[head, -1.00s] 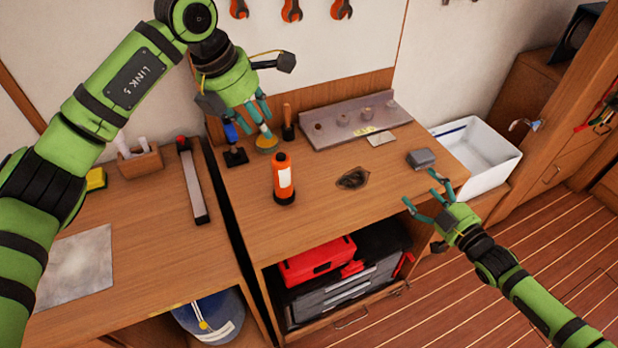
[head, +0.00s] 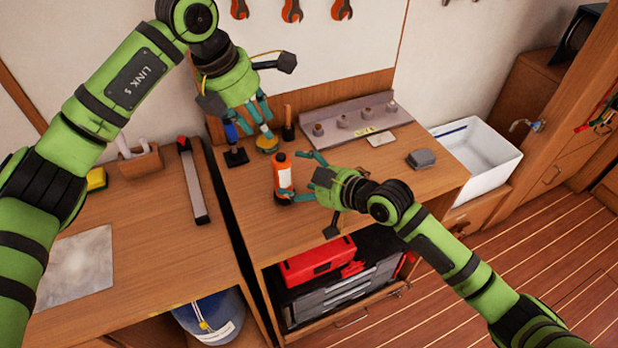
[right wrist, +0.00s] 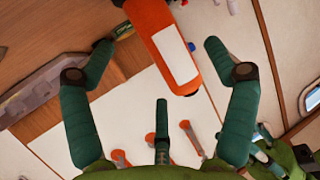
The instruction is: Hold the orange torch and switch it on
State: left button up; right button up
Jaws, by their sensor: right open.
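The orange torch (head: 283,176) stands upright on the right-hand bench, with a white label on its side and a dark base. My right gripper (head: 302,177) is open beside it, coming from the right, with its teal fingers reaching towards the torch. In the right wrist view the torch (right wrist: 168,48) lies between the spread fingers, with gaps on both sides. The torch's switch cannot be made out for certain; a small blue spot shows at its edge there. My left gripper (head: 258,122) hangs above the back left of this bench, fingers apart, with nothing visible held.
A yellow round item (head: 267,144) and a blue-handled tool (head: 234,148) stand behind the torch. A grey rack (head: 355,120) lies along the back, a grey box (head: 421,159) at the right. A white sink (head: 482,150) is beyond. Red toolbox (head: 318,260) below.

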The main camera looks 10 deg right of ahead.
aim_at(286, 174)
jog(key=x, duration=0.5)
jog(key=shift+w, duration=0.1)
jog(key=c, duration=1.5)
pick_arm(q)
grip_shut()
